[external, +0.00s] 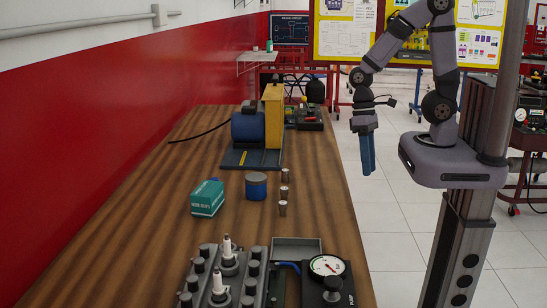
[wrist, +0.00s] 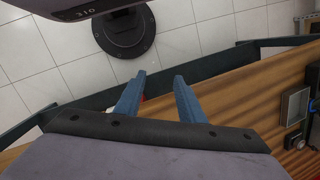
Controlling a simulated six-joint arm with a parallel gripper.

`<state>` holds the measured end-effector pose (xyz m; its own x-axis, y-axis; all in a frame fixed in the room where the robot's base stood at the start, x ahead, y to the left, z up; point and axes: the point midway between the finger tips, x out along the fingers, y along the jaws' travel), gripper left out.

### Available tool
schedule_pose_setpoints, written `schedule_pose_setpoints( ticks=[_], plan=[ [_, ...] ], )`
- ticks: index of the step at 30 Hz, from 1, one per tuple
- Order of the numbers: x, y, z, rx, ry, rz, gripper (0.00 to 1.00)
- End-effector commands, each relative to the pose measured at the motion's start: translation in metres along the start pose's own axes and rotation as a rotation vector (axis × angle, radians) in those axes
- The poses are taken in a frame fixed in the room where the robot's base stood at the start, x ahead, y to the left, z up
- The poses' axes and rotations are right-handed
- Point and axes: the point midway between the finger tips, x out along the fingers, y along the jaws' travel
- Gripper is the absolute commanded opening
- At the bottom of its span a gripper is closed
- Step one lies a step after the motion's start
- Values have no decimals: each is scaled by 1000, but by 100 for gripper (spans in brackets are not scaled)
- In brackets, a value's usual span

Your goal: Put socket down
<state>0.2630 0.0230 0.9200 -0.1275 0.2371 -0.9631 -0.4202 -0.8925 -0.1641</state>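Three small metal cylinders that look like sockets stand in a row near the right edge of the wooden bench: the far one (external: 284,175), the middle one (external: 284,191) and the near one (external: 282,208). My gripper (external: 367,172) hangs with its blue fingers pointing down, beyond the bench's right edge and above the tiled floor. In the wrist view my gripper (wrist: 160,77) shows two fingers apart with nothing seen held between them. No socket can be made out in the wrist view.
The bench (external: 335,225) holds a green box (external: 207,198), a blue round can (external: 256,186), a blue and yellow machine (external: 249,128), an engine head (external: 222,277) with two spark plugs, a grey tray (external: 296,248) and a gauge (external: 327,266). Its right middle is mostly clear.

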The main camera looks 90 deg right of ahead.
Motion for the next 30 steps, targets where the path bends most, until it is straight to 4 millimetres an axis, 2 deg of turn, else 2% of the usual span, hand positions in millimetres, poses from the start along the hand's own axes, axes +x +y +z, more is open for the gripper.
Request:
schedule_pose_setpoints(
  ticks=[3,9,30],
  plan=[
    [-10,7,-9,-230,95,114,36],
    [-21,10,-20,-408,172,202,36],
    [-23,10,-21,-425,179,211,36]
  ],
)
